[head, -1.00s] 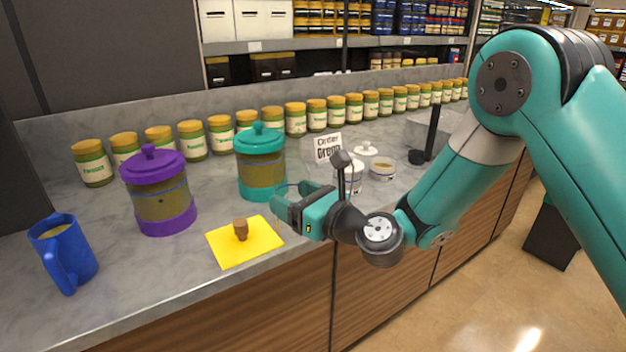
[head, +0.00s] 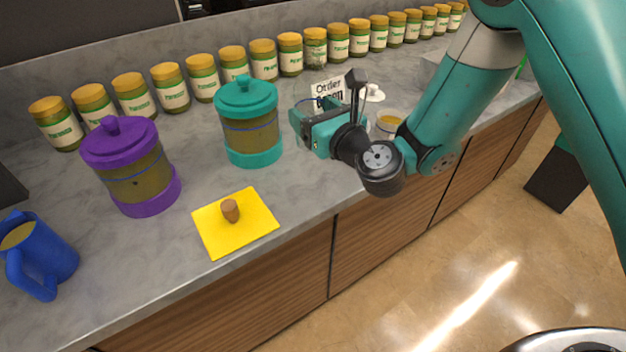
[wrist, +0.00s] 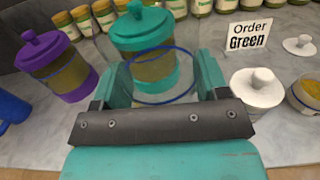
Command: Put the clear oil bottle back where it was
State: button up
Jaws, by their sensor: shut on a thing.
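My gripper (head: 308,122) is shut on the clear oil bottle (wrist: 165,92). The bottle is see-through, with a thin blue ring around it. In the wrist view it sits between the two fingers, and the teal jar (wrist: 145,40) shows behind and through it. In the head view only its blue ring (head: 308,101) shows faintly at the fingers, right of the teal jar (head: 250,135). The bottle's base is hard to see, so I cannot tell its height above the counter. A brown stopper (head: 230,211) rests on the yellow mat (head: 250,232).
A purple-lidded jar (head: 135,165) and a blue mug (head: 38,255) stand left. Labelled jars (head: 170,88) line the counter's back. An "Order Green" sign (wrist: 247,35) and small white-lidded container (wrist: 257,90) stand right. Bare counter (head: 310,190) lies right of the mat.

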notch_tip(320, 180, down, 14)
jog(key=b, duration=1.1)
jog(key=shift+a+r+b, duration=0.1)
jog(key=shift+r+b, duration=0.05)
jog(key=shift+b, duration=0.25)
jog(key=o, duration=1.1)
